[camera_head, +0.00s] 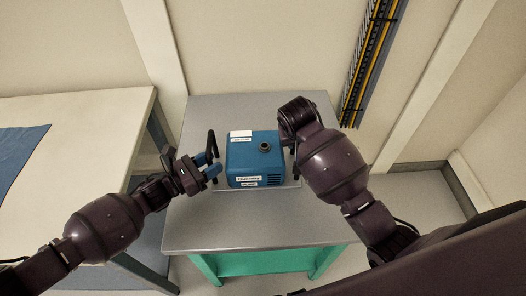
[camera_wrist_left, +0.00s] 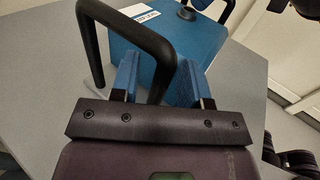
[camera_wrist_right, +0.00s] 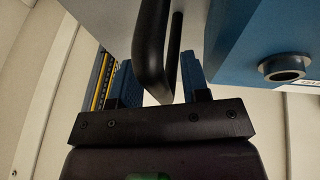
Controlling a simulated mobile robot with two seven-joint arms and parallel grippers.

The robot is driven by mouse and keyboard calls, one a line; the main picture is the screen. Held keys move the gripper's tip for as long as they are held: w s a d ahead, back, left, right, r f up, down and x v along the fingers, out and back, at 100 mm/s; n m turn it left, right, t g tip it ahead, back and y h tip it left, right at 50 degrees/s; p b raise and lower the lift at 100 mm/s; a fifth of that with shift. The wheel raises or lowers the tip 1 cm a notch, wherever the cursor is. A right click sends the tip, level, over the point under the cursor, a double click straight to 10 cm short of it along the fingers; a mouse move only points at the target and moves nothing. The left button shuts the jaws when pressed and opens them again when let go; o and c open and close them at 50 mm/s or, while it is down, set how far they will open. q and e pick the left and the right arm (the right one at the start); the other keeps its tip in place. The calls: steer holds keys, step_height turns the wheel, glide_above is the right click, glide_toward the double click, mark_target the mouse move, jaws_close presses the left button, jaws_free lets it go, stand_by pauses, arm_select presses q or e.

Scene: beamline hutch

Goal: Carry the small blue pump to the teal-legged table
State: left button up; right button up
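The small blue pump (camera_head: 254,160), a box with white labels and a dark round port on top, sits upright on the grey top (camera_head: 260,229) of the teal-legged table. It has a black handle on each side. My left gripper (camera_head: 211,165) is at its left handle. In the left wrist view, that handle (camera_wrist_left: 159,48) passes between the spread blue fingers, with gaps beside it. In the right wrist view, the other handle (camera_wrist_right: 152,45) stands between the spread fingers of my right gripper (camera_wrist_right: 158,82), beside the pump (camera_wrist_right: 270,45). My right forearm hides this gripper's fingertips in the head view.
A pale table (camera_head: 80,150) with a blue cloth (camera_head: 20,152) stands at the left, close to the teal-legged table. A wall and a cable tray (camera_head: 370,62) are behind. The tabletop is clear in front of and behind the pump.

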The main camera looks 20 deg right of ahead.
arm_select(q)
steer(key=shift+a, duration=0.1)
arm_select(e)
steer(key=shift+s+a+r, duration=0.1)
steer(key=shift+a+r, duration=0.05)
steer(key=shift+r, duration=0.25)
arm_select(q)
steer(key=v, duration=1.1)
steer(key=shift+s+a, duration=0.2)
steer(key=shift+a, duration=0.15)
arm_select(e)
steer(key=v, duration=1.1)
steer(key=shift+s, duration=0.1)
